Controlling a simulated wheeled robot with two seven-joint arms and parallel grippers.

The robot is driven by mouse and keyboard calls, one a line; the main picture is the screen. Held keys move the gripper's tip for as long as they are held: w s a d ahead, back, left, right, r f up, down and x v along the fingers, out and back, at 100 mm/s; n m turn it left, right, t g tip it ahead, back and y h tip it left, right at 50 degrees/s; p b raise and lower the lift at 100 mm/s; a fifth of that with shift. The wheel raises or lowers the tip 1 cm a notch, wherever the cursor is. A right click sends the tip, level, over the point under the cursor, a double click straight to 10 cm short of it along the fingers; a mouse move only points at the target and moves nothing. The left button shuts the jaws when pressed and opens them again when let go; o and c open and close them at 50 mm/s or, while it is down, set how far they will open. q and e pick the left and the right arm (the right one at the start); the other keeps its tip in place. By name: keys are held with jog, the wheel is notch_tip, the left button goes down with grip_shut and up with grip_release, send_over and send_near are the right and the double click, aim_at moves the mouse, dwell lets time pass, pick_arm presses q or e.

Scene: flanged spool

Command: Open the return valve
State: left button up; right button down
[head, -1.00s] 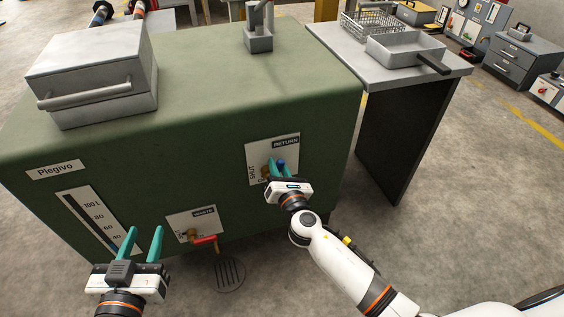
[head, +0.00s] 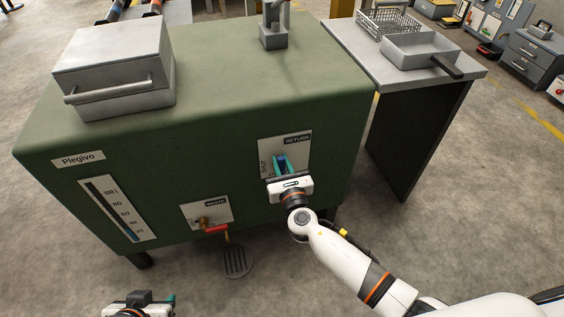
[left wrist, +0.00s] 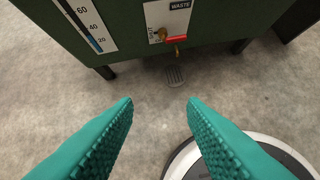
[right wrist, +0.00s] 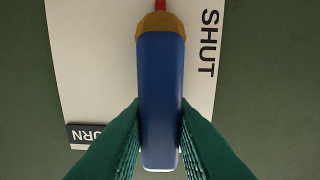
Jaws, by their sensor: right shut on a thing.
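The return valve has a blue lever (right wrist: 160,95) with a brass hub, on a white plate (head: 297,147) marked RETURN and SHUT on the green tank's front. In the right wrist view the lever runs from the hub down the picture, on the side of the RETURN label. My right gripper (head: 284,163) is shut on the lever, one green finger on each side, and hides much of it in the head view. My left gripper (left wrist: 160,103) is open and empty, low in front of the tank; the head view shows only part of it at the bottom edge.
The waste valve (head: 214,228) has a red lever, left of and below the return plate. A floor drain (head: 236,261) lies below it. A grey side table (head: 335,40) with a basket and a pan stands right of the tank (head: 200,150). Floor in front is open.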

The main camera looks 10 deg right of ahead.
jog(key=c, duration=1.3)
grip_release()
jog(key=shift+s, duration=0.3)
pick_arm(q)
jog(key=s+g, duration=0.1)
jog(key=s+a+g+p, duration=0.1)
jog(key=s, duration=0.1)
jog(key=s+g, duration=0.1)
jog(key=shift+s+a+f+y, duration=0.25)
jog(key=shift+s+f+y, duration=0.1)
jog(key=shift+s+y, duration=0.05)
pick_arm(e)
jog(key=s, duration=1.1)
jog(key=shift+s+d, duration=0.2)
